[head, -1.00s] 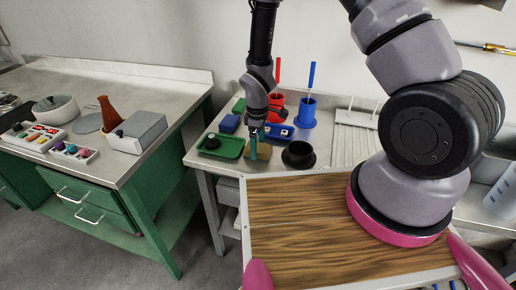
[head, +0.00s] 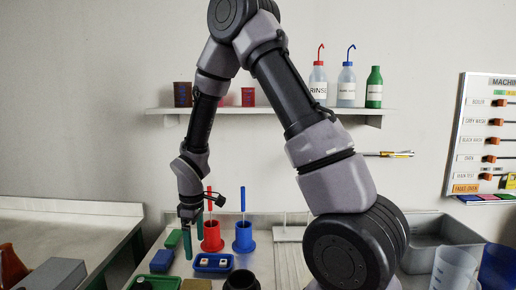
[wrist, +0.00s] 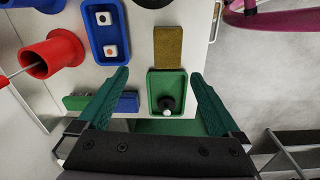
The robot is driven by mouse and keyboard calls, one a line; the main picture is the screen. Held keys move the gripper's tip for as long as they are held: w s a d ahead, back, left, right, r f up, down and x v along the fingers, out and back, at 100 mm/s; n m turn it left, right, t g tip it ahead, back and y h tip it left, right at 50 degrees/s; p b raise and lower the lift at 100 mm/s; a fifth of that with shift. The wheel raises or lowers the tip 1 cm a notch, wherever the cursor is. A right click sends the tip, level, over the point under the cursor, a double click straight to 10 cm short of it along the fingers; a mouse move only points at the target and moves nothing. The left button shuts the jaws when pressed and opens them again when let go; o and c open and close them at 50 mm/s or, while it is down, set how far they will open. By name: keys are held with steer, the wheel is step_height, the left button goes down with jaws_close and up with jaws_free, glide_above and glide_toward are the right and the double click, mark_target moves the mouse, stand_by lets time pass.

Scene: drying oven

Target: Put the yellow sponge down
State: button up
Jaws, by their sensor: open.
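The yellow sponge (wrist: 168,47), a flat brownish-yellow block, lies on the light table top just beyond the green tray (wrist: 181,77) in the wrist view. In the head view only part of the sponge (head: 195,284) shows, at the bottom edge. My gripper (head: 194,236) is open and empty, raised above the table. In the wrist view its two green fingers (wrist: 160,98) stand wide apart, on either side of the green tray, with the sponge beyond their tips.
A blue tray with two small white blocks (head: 213,262) stands beside the sponge. Red (head: 211,237) and blue (head: 243,237) holders with upright rods stand behind. A black cup (head: 241,281) is to the right. Green and blue blocks (head: 162,260) lie at left.

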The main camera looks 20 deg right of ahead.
steer(key=d+r+m+t, duration=0.1)
steer(key=d+r+m, duration=0.15)
steer(key=r, duration=0.35)
steer(key=s+d+r+m+t+y, duration=0.1)
steer(key=d+r+m, duration=0.15)
steer(key=r, duration=0.45)
steer(key=d+r+m+t, duration=0.1)
steer(key=d+r+m, duration=0.1)
steer(key=d+r, duration=0.3)
steer(key=s+d+r+m+t, duration=0.2)
steer(key=s+d+r+m, duration=0.1)
steer(key=s+r, duration=0.4)
steer(key=s+d+r+m+t, duration=0.1)
steer(key=s+d+r+m, duration=0.2)
steer(key=s+r+m, duration=0.3)
step_height(320, 180, up, 3)
steer(key=shift+s+d+f+m+t+y, duration=0.15)
steer(key=shift+s+d+m+t+y, duration=0.15)
steer(key=shift+s+d+t+y, duration=0.15)
steer(key=shift+s, duration=0.1)
